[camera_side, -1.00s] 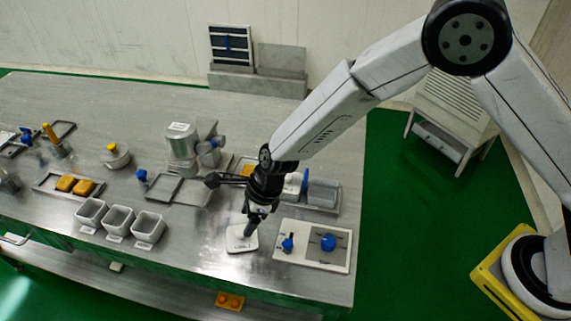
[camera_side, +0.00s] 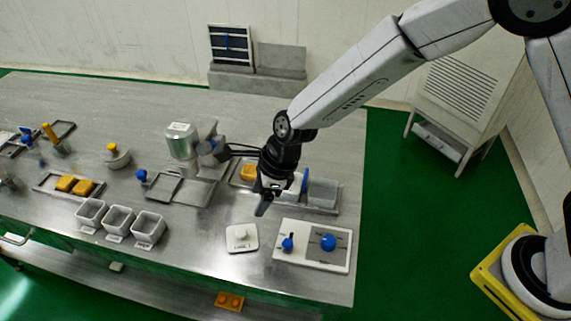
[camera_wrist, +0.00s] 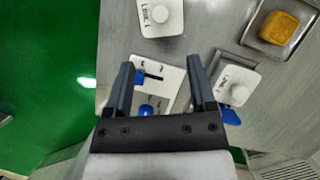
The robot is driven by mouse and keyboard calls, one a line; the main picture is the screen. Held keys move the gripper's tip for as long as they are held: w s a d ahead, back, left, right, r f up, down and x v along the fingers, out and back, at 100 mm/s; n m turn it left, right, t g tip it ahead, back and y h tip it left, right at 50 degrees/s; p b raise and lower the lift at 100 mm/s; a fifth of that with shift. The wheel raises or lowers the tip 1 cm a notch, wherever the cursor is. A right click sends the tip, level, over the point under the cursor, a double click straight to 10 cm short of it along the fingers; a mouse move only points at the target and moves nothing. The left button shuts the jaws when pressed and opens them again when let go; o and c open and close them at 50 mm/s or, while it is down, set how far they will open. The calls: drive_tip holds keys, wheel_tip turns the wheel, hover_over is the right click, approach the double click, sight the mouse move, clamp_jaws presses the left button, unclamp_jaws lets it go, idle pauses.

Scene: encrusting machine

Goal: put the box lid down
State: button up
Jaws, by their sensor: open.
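The box lid (camera_side: 242,237), a white square plate with a round knob, lies flat on the steel table near its front edge. It also shows at the top of the wrist view (camera_wrist: 161,16), beyond my fingertips. My gripper (camera_side: 263,208) is above and to the right of the lid, apart from it. In the wrist view my gripper (camera_wrist: 164,78) has its two dark fingers spread, with nothing held between them.
A white panel (camera_side: 292,255) with a blue lever and a blue knob is right of the lid. Several open grey bins (camera_side: 148,227) stand to the left. A tray (camera_side: 325,196) with a blue disc is behind.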

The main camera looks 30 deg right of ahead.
idle(0.3)
drive_tip(key=s+d+r+n+h, duration=0.1)
drive_tip(key=s+d+n, duration=0.3)
drive_tip(key=d+n, duration=0.3)
drive_tip(key=s+d+r+n+h, duration=0.1)
drive_tip(key=s+d+r+n, duration=0.1)
drive_tip(key=s+d+n, duration=0.3)
drive_tip(key=s+d+r+n+h, duration=0.2)
drive_tip(key=s+d+n, duration=0.2)
drive_tip(key=d+n, duration=0.6)
drive_tip(key=d, duration=0.6)
drive_tip(key=shift+s+r+n+t, duration=0.2)
drive_tip(key=shift+n+t, duration=0.1)
drive_tip(key=shift+t, duration=0.1)
